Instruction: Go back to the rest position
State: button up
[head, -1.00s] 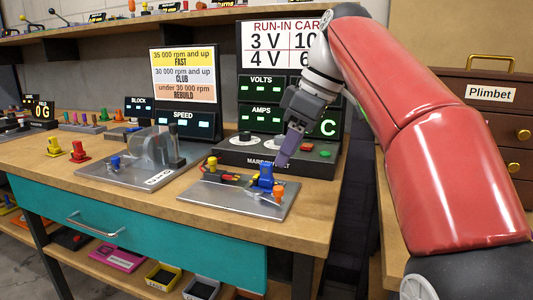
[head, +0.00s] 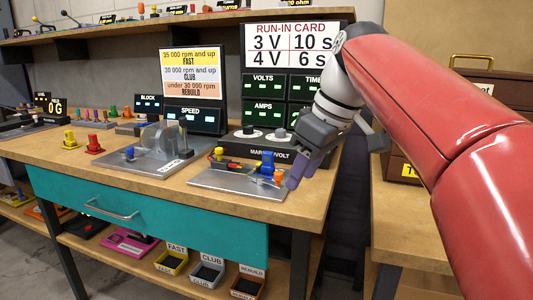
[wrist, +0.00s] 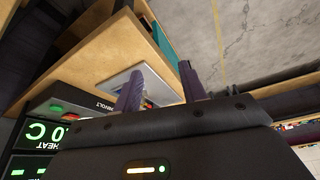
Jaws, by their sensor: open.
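My gripper (head: 305,170) is open with nothing between its purple fingers. In the head view it hangs at the right end of the workbench, in front of the right side of the metal plate (head: 225,182). My fingers hide a little of the bench's right edge.
The workbench (head: 130,178) has a teal drawer (head: 150,215) below its top. Black display panels (head: 265,113) stand behind the plate. A wooden cabinet (head: 480,75) and a second bench (head: 415,225) stand at the right. A dark gap separates the benches. Labelled bins (head: 207,272) sit below.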

jog(key=s+d+f+m+t+h, duration=0.1)
jog(key=s+d+f+m, duration=0.2)
jog(key=s+f, duration=0.2)
jog(key=s+d+f+m+t+h, duration=0.1)
jog(key=s+d+f+m, duration=0.2)
jog(key=s+f, duration=0.3)
jog(key=s+d+f+m+t+h, duration=0.1)
jog(key=s+d+f+m, duration=0.2)
jog(key=f, duration=0.9)
jog(key=shift+s+f+m+h, duration=0.35)
jog(key=shift+s+m, duration=0.45)
jog(key=shift+s, duration=0.4)
